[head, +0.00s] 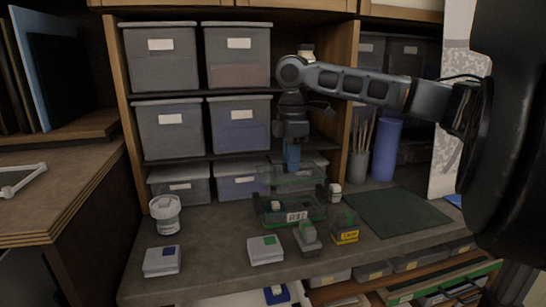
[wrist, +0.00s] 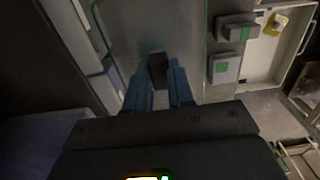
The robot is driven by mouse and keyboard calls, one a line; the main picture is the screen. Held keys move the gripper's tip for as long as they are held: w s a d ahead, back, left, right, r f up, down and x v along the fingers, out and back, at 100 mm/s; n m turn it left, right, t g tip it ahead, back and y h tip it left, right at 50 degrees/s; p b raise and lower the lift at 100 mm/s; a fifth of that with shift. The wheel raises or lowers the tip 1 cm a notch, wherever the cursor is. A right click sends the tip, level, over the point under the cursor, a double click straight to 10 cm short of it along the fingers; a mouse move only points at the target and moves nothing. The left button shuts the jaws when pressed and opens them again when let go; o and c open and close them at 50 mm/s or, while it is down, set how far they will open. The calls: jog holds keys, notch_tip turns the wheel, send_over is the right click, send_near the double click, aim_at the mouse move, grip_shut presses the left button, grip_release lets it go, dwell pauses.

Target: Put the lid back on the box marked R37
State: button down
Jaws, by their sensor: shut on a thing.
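The box marked R37 (head: 297,217) is clear with green edges and stands on the grey counter in the middle of the head view. A small pale item with green shows inside it. My gripper (head: 291,166) points down over the box. Its blue fingers, seen in the wrist view (wrist: 158,88), are shut on the dark knob (wrist: 158,70) of the clear lid (wrist: 165,25). The lid also shows in the head view (head: 291,181), roughly level above the box. I cannot tell whether its edge touches the box rim.
A white jar (head: 166,214) and a blue-patched block (head: 162,261) are left. A dark green mat (head: 397,211) lies right. Grey bins (head: 170,130) stand behind.

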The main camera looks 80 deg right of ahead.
aim_at(291, 174)
jog(key=shift+f+b, duration=2.05)
jog(key=shift+f, duration=0.05)
jog(key=shift+f+b, duration=0.3)
jog(key=shift+f, duration=0.65)
jog(key=shift+s+f, duration=0.1)
jog(key=shift+s+f, duration=0.15)
jog(key=shift+f, duration=0.1)
jog(key=shift+d+f+p, duration=0.1)
jog(key=shift+f+p, duration=0.35)
jog(key=shift+f, duration=0.15)
dwell(0.3)
jog(key=c, duration=0.9)
grip_release()
jog(key=shift+o, duration=0.5)
